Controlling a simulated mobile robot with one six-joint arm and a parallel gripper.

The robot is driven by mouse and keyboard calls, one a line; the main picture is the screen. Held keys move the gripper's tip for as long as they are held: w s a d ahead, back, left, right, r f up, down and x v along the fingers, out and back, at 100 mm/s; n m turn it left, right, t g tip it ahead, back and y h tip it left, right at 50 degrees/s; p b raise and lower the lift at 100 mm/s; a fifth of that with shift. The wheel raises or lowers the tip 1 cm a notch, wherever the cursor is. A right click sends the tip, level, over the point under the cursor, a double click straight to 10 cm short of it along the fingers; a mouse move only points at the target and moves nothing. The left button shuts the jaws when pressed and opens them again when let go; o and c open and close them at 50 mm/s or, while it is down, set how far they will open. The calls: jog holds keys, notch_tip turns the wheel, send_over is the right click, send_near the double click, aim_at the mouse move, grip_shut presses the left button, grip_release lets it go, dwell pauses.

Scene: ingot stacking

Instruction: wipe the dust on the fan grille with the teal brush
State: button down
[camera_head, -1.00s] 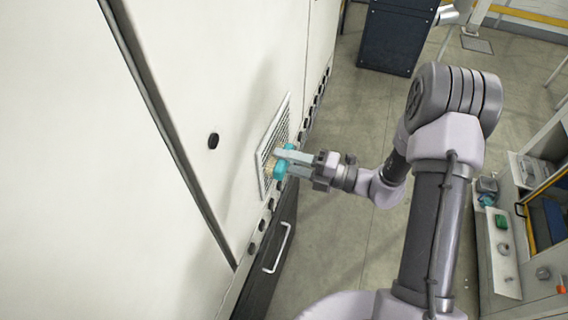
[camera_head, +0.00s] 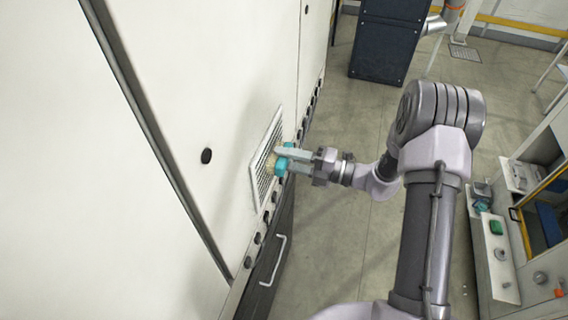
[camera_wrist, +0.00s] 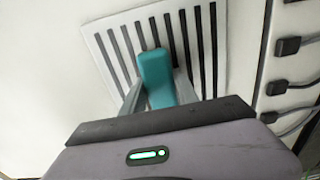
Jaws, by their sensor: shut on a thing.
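The fan grille (camera_head: 262,178) is a white slatted panel on the pale cabinet wall, left of my gripper in the head view. It fills the upper middle of the wrist view (camera_wrist: 204,38), with dark slots. My gripper (camera_head: 288,160) is shut on the teal brush (camera_head: 282,167). The brush's pale yellow bristles face the grille and seem to touch it. In the wrist view the teal brush body (camera_wrist: 156,72) sits between the two fingers and hides part of the grille. I cannot make out dust on the slats.
A round black knob (camera_head: 207,156) is on the cabinet left of the grille. Dark connectors (camera_wrist: 288,46) with cables line its edge. A drawer handle (camera_head: 274,262) lies below. A dark blue cabinet (camera_head: 385,45) stands at the back. Open floor lies right of the grille.

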aim_at(289, 146)
jog(key=shift+w+d, duration=0.1)
jog(key=shift+w, duration=0.35)
jog(key=shift+w+d, duration=0.35)
jog(key=shift+w, duration=0.55)
jog(key=shift+r+p, duration=0.6)
jog(key=shift+r, duration=0.3)
jog(key=shift+s+f, duration=0.1)
jog(key=shift+s+a+f+p, duration=0.1)
jog(key=shift+s+a+p, duration=0.15)
jog(key=shift+s, duration=0.45)
jog(key=shift+s+a+p, duration=0.1)
jog(key=shift+s+a, duration=0.2)
jog(key=shift+s, duration=0.4)
jog(key=shift+s, duration=0.1)
